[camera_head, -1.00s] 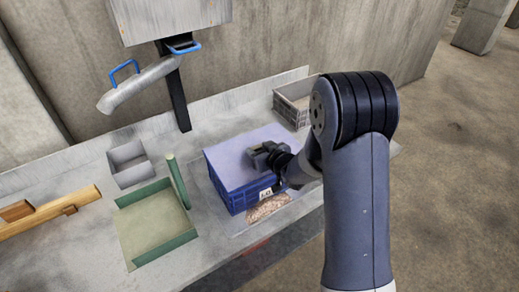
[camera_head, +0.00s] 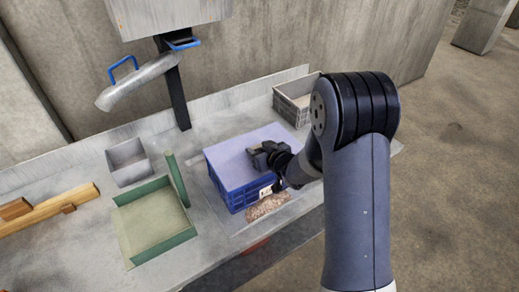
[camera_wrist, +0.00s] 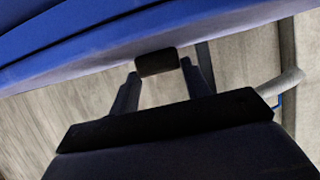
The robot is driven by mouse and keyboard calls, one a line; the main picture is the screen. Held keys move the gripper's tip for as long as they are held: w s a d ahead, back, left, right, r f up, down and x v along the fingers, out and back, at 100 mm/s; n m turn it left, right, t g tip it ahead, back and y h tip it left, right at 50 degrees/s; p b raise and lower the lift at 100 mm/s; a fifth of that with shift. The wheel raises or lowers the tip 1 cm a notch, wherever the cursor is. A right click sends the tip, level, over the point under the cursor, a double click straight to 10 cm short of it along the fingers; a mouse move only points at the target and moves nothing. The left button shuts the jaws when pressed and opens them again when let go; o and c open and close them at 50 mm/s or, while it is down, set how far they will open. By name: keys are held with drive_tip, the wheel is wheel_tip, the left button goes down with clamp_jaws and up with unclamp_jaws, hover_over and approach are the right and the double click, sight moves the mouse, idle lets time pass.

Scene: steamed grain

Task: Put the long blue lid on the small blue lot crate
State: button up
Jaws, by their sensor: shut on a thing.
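The small blue lot crate (camera_head: 239,198) stands on the grey bench, with a white label on its front wall. The long blue lid (camera_head: 234,159) lies flat over the crate's top; from here I cannot tell whether it is fully seated. My gripper (camera_head: 264,157) is over the right part of the lid and is shut on a dark part at its top. In the wrist view the lid (camera_wrist: 110,40) fills the upper part, close to my gripper (camera_wrist: 157,62). The fingertips meet at a dark block there. The crate's inside is hidden.
A heap of brown grain (camera_head: 267,206) lies just in front of the crate. A green open tray (camera_head: 128,213) and a grey box (camera_head: 128,163) are to the left. A grey crate (camera_head: 296,108) stands behind right. A metal chute (camera_head: 138,84) hangs above the back left.

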drive_tip(key=shift+f, duration=0.1)
drive_tip(key=o, duration=1.3)
drive_tip(key=shift+o, duration=0.2)
drive_tip(key=shift+s, duration=0.15)
drive_tip(key=v, duration=1)
drive_tip(key=shift+s+d+b, duration=0.2)
drive_tip(key=shift+b, duration=0.2)
drive_tip(key=shift+w, duration=0.1)
drive_tip(key=x, duration=1)
drive_tip(key=shift+w+a+p, duration=0.25)
drive_tip(key=shift+p, duration=0.15)
drive_tip(key=shift+r, duration=0.2)
